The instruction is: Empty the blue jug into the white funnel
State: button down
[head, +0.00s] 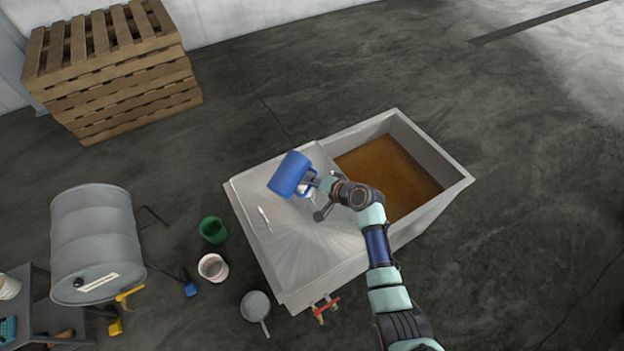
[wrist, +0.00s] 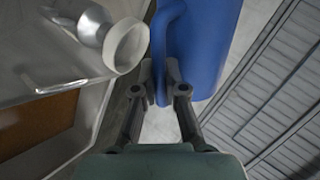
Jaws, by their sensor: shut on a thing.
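The blue jug (head: 289,174) is held above the closed, grey-lidded part of the tank, and it looks tilted in the head view. My gripper (head: 314,184) is shut on its handle; in the wrist view my gripper (wrist: 160,72) has the jug's handle between its fingers, with the jug's blue body (wrist: 207,45) just beyond. The white funnel (wrist: 126,46) shows left of the jug in the wrist view, apart from it. In the head view only a pale part of the funnel (head: 305,190) shows beside my gripper. The jug's contents are hidden.
The tank's open right part holds brown liquid (head: 388,172). A lid handle (head: 265,220) stands on the grey lid. A green bucket (head: 213,230), white bucket (head: 213,267), saucepan (head: 256,306) and grey drum (head: 95,240) stand to the left. Stacked pallets (head: 110,70) are farther back.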

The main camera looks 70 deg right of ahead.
jog(key=shift+d+f+m+y+b, duration=0.15)
jog(key=shift+f+m+y+b, duration=0.25)
jog(key=shift+f+y, duration=0.15)
jog(key=shift+d+r+m+y+p, duration=0.2)
jog(key=shift+r+m+y+p, duration=0.1)
jog(key=shift+r+p, duration=0.1)
jog(key=shift+s+d+r+m+y+b, duration=0.1)
jog(key=shift+d+r+m+y+b, duration=0.3)
jog(key=shift+m+y, duration=0.3)
jog(key=shift+d+r+m+t+y, duration=0.3)
jog(key=shift+r+m+y, duration=0.15)
jog(key=shift+y, duration=0.1)
